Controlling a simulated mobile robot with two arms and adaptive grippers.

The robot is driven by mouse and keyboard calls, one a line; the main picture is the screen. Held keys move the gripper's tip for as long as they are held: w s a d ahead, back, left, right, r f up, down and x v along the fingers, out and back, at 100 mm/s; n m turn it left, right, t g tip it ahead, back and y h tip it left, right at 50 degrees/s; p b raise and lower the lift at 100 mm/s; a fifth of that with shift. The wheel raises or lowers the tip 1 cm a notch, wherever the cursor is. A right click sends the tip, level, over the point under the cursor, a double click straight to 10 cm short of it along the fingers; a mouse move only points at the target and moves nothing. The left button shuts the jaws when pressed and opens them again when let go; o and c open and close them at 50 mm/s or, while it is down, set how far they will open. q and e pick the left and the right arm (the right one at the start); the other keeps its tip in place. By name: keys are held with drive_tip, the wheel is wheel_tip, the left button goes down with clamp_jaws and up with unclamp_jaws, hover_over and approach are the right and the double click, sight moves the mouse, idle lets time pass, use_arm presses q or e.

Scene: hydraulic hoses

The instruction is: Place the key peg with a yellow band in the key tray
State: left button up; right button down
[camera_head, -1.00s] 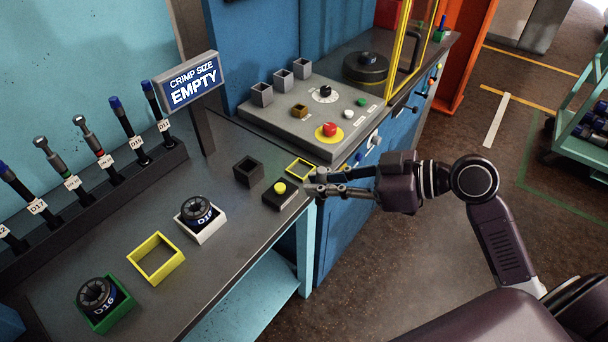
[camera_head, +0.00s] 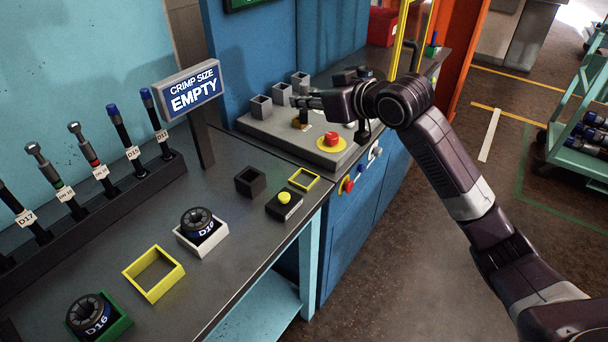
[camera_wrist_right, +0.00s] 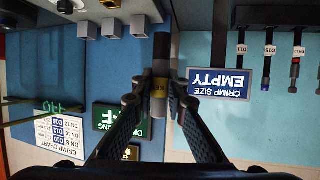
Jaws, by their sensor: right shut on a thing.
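My right gripper (camera_head: 298,101) is over the grey control console (camera_head: 270,134), in front of the grey square cups. It is shut on the key peg, a dark upright peg with a yellow band (camera_wrist_right: 159,88), seen between the fingertips in the right wrist view. In the head view the fingers mostly hide the peg; its lower part is near the brass-coloured socket, and I cannot tell whether they touch. My left gripper is out of view.
The console carries grey cups (camera_head: 261,106) and a red button (camera_head: 332,138). A crimp size sign (camera_head: 191,89) reads EMPTY. On the bench are a black block with a yellow button (camera_head: 284,200), an empty yellow frame (camera_head: 153,292), dies in trays and a rack of labelled tools.

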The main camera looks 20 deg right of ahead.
wheel_tip(320, 180, down, 18)
drive_tip(key=shift+f+p, duration=0.25)
drive_tip(key=shift+p, duration=0.2)
drive_tip(key=shift+f, duration=0.1)
drive_tip(key=c, duration=1.9)
unclamp_jaws()
drive_tip(key=shift+c, duration=0.2)
drive_tip(key=b+v, duration=0.1)
drive_tip(key=v, duration=1.1)
drive_tip(key=shift+r, duration=0.2)
